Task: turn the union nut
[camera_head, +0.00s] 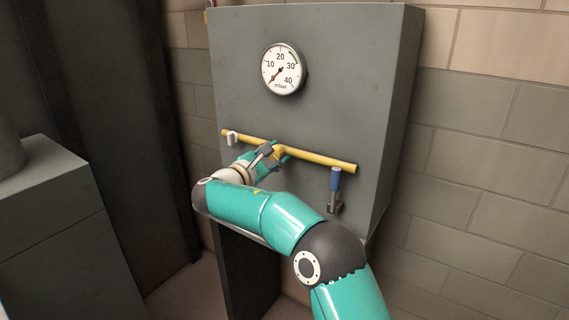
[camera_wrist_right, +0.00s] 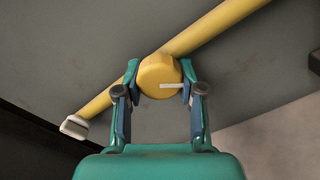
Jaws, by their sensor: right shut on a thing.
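The union nut (camera_wrist_right: 157,73) is a yellow round piece with a white mark on its face, set on the yellow pipe (camera_wrist_right: 104,103). In the right wrist view the mark lies level and points right. My right gripper (camera_wrist_right: 160,85) has a finger on each side of the nut and is shut on it. In the head view my right gripper (camera_head: 272,153) is at the middle of the pipe (camera_head: 318,158), and the nut is mostly hidden behind it. My left gripper is not in view.
The pipe runs across a grey cabinet (camera_head: 235,70). A round gauge (camera_head: 284,69) in mbar is above, its needle at the low end. A pale fitting (camera_head: 232,138) is at the pipe's left end. A blue-handled part (camera_head: 335,180) is below its right end.

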